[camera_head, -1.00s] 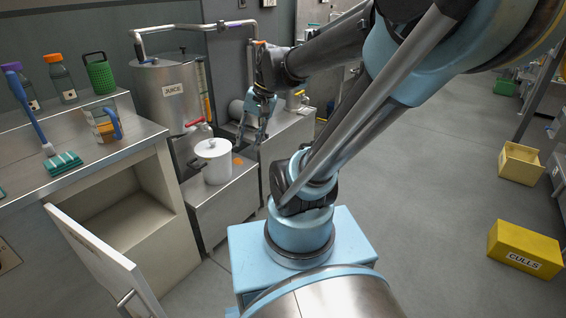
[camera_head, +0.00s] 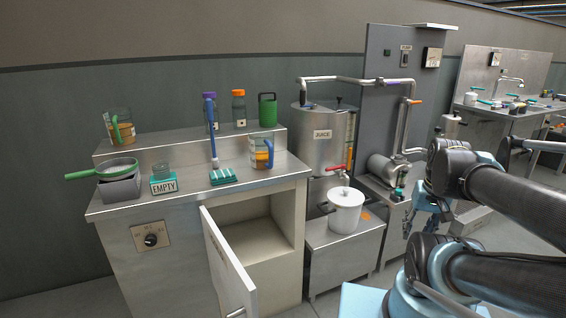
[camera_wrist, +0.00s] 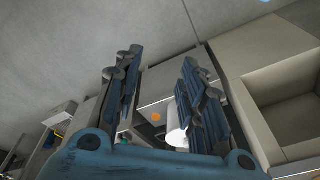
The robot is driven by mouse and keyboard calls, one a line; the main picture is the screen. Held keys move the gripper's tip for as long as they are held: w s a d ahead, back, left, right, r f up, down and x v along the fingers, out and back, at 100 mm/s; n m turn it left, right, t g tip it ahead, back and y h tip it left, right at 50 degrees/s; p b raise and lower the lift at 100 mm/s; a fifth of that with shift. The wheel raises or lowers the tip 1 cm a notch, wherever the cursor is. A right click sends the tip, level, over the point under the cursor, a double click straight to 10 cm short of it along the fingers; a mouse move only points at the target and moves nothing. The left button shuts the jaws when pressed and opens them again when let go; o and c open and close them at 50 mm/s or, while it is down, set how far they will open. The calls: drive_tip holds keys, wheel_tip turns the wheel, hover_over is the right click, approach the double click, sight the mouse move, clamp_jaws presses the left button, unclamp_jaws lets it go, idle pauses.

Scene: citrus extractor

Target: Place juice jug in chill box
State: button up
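A clear jug with a blue handle and orange contents (camera_head: 261,151) stands on the counter above the open cabinet. A similar jug with a green handle (camera_head: 119,126) stands on the raised back shelf at left. I cannot tell which is the juice jug. The cabinet under the counter, seemingly the chill box (camera_head: 262,236), is empty where visible; its door (camera_head: 229,265) hangs open. My gripper (camera_head: 420,222) is at the right, beyond the white pot and away from both jugs. In the wrist view my gripper (camera_wrist: 155,80) is open and empty.
A white lidded pot (camera_head: 346,209) stands under the red tap of the juice tank (camera_head: 322,140). A blue-handled brush (camera_head: 212,140), a teal cloth (camera_head: 223,176), an EMPTY sign (camera_head: 163,185) and a green-handled strainer (camera_head: 115,167) share the counter. The open door juts forward.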

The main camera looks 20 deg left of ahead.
drive_tip(key=w+a+r+m+g+y, duration=0.35)
drive_tip(key=w+a+r, duration=0.35)
drive_tip(key=a, duration=0.4)
drive_tip(key=w+a+r+m+g+y, duration=0.2)
drive_tip(key=w+a+r+m+y, duration=0.2)
drive_tip(key=w+a, duration=0.55)
drive_tip(key=w+a+r+m+g+y, duration=0.35)
drive_tip(key=w+a+r, duration=0.25)
drive_tip(key=a, duration=0.7)
approach(271, 166)
drive_tip(key=s+a+r, duration=0.2)
drive_tip(key=a, duration=0.2)
drive_tip(key=shift+w+f+x, duration=0.1)
drive_tip(key=shift+f+x, duration=0.05)
drive_tip(key=shift+x, duration=1.15)
drive_tip(key=shift+w+f+x, duration=0.15)
drive_tip(key=shift+x, duration=1.15)
clamp_jaws()
